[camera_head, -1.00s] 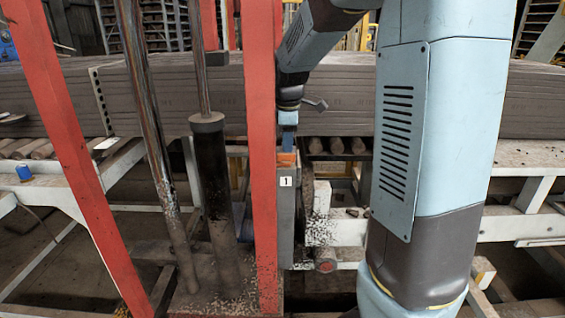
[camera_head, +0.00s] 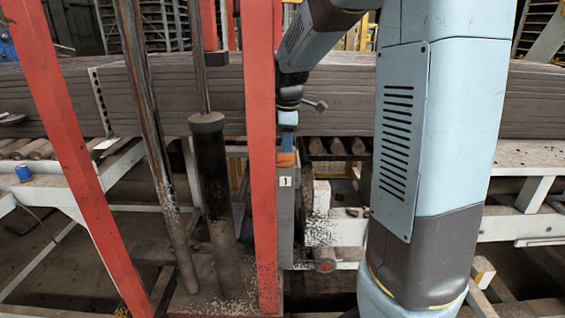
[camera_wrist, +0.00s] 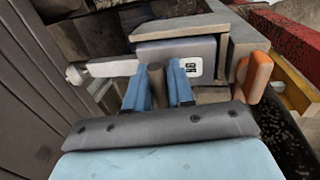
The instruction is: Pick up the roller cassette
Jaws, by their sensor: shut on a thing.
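The roller cassette (camera_head: 285,205) is a grey, upright box-like unit with a white number label and an orange piece at its top. In the head view a red post partly hides it. In the wrist view its grey casing (camera_wrist: 170,50) and label lie just beyond my fingers, with the orange piece (camera_wrist: 258,75) to the right. My gripper (camera_wrist: 158,88) has blue fingers shut on a short dark brown bar at the cassette's near side. In the head view my gripper (camera_head: 288,140) is at the cassette's top. How the bar joins the casing is hidden.
Red posts (camera_head: 263,120) and a dark cylinder (camera_head: 212,170) stand close on the left. Stacked grey-brown boards (camera_head: 440,95) lie behind on rollers. A white frame beam (camera_head: 345,232) runs beside the cassette on the right.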

